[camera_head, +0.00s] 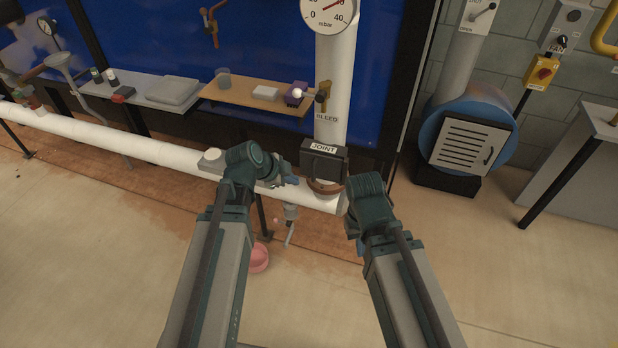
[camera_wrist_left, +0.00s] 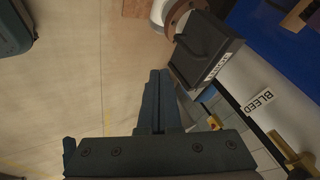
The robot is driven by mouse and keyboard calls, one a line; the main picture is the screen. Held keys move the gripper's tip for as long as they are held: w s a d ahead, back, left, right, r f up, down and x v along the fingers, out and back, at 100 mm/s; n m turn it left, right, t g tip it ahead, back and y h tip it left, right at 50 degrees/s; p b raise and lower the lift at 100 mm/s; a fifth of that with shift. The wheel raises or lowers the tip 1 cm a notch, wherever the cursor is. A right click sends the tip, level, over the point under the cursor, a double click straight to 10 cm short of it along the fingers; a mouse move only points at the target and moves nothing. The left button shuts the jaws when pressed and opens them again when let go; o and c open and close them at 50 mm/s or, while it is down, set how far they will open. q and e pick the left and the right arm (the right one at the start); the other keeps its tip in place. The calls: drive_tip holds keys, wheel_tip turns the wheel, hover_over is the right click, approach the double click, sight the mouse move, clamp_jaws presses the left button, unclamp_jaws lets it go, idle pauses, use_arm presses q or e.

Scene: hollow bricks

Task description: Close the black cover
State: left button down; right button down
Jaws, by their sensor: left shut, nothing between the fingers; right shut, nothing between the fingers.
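The black cover (camera_head: 324,160), labelled JOINT, is at the foot of the white vertical pipe. The brown flange (camera_head: 325,187) shows uncovered just below it. In the left wrist view the cover (camera_wrist_left: 207,48) is a dark flat piece with a raised handle, tilted, beside the brown flange (camera_wrist_left: 181,17). My left gripper (camera_wrist_left: 159,75) is shut and empty, its tips a little left of and below the cover in that view, apparently apart from it. In the head view it reaches in beside the cover from the left, partly hidden by its wrist. My right gripper's fingers are hidden behind its wrist, right of the pipe.
The white horizontal pipe (camera_head: 150,150) runs left from the joint. A valve (camera_head: 290,212) hangs under it, above a pink bowl (camera_head: 258,258). A wooden shelf (camera_head: 245,95) holds small items behind. A yellow BLEED handle (camera_head: 323,95) is above the cover.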

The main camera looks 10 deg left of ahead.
sight(313, 176)
use_arm(q)
drive_tip(key=shift+f, duration=0.1)
drive_tip(key=w+d+f+b, duration=0.3)
drive_tip(key=w+f+b, duration=0.4)
drive_tip(key=w+b, duration=0.1)
drive_tip(key=shift+w+d+f, duration=0.15)
drive_tip(key=shift+w+f, duration=0.2)
drive_tip(key=shift+w, duration=0.1)
drive_tip(key=shift+w, duration=0.6)
drive_tip(key=shift+w+a+r, duration=0.1)
drive_tip(key=shift+w+a, duration=0.05)
drive_tip(key=shift+a, duration=0.05)
